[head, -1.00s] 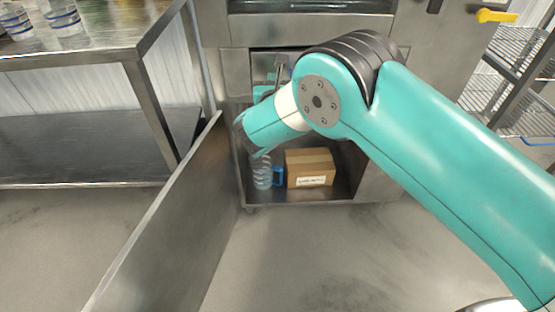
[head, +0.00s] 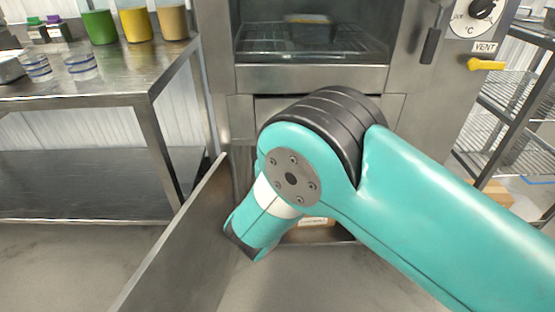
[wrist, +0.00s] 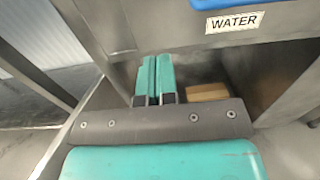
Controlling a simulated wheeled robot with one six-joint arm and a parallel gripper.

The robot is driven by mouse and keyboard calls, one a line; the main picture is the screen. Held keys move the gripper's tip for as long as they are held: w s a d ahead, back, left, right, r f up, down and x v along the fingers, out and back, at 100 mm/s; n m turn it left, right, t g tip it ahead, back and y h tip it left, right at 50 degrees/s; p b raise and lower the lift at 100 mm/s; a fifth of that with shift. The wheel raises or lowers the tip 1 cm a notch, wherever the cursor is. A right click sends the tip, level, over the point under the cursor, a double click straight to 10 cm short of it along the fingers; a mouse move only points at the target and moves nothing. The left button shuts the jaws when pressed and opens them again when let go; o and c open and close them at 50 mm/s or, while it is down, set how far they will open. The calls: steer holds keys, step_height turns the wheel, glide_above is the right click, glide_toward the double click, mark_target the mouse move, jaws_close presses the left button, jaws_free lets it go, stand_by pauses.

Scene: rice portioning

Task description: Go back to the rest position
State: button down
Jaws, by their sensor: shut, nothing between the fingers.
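My gripper (wrist: 155,65) shows in the wrist view with its two teal fingers together and nothing between them. The fingers are hidden there behind my arm.
An open steel door (head: 185,240) stands left of my arm. A cardboard box (wrist: 208,92) lies low in the unit. The oven (head: 310,78) is above. A steel table (head: 110,90) with containers stands left, a wire rack (head: 510,110) right.

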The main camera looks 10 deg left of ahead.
steer(key=s+d+r+m+g+h, duration=0.1)
steer(key=s+d+r+m+g, duration=0.15)
steer(key=d+m, duration=0.4)
steer(key=s+d+r+m+g+h, duration=0.1)
steer(key=s+d+r+m+g, duration=0.1)
steer(key=d+m+g, duration=0.35)
steer(key=s+d+r+m+g+h, duration=0.1)
steer(key=s+d+r+m+g, duration=0.15)
steer(key=d+m, duration=0.55)
steer(key=s+r+m+g+y, duration=0.2)
steer(key=s+r+m, duration=0.15)
steer(key=s, duration=0.45)
steer(key=s+r+m+g+y, duration=0.1)
steer(key=s+r+m+g, duration=0.2)
steer(key=s, duration=0.6)
steer(key=s+r+m+g+y, duration=0.2)
steer(key=s+m, duration=0.2)
steer(key=s, duration=0.4)
step_height(320, 180, up, 16)
steer(key=p, duration=1.6)
steer(key=shift+w+d, duration=0.15)
steer(key=shift+d, duration=0.15)
steer(key=shift+r, duration=0.1)
